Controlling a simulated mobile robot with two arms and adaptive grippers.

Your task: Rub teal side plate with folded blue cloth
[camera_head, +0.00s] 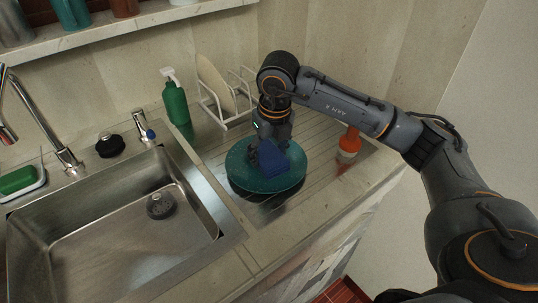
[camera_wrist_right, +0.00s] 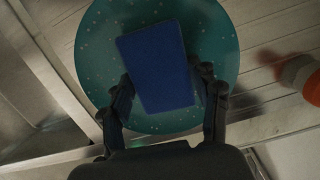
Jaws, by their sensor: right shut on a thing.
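The teal side plate (camera_head: 243,176) lies flat on the metal drainboard right of the sink, and it fills the upper middle of the right wrist view (camera_wrist_right: 100,55). The folded blue cloth (camera_head: 283,160) is over the plate, and it shows as a blue rectangle in the right wrist view (camera_wrist_right: 158,65). My right gripper (camera_wrist_right: 165,95) is shut on the cloth, one finger at each side of it. In the head view my right gripper (camera_head: 272,140) points down above the plate. I cannot tell whether the cloth touches the plate. My left gripper is out of view.
A white dish rack (camera_head: 222,104) with a beige plate (camera_head: 215,82) stands behind. A green soap bottle (camera_head: 176,103) is at the back left. An orange and white bottle (camera_head: 348,145) stands right of the plate. The steel sink (camera_head: 110,240) is empty except for its drain.

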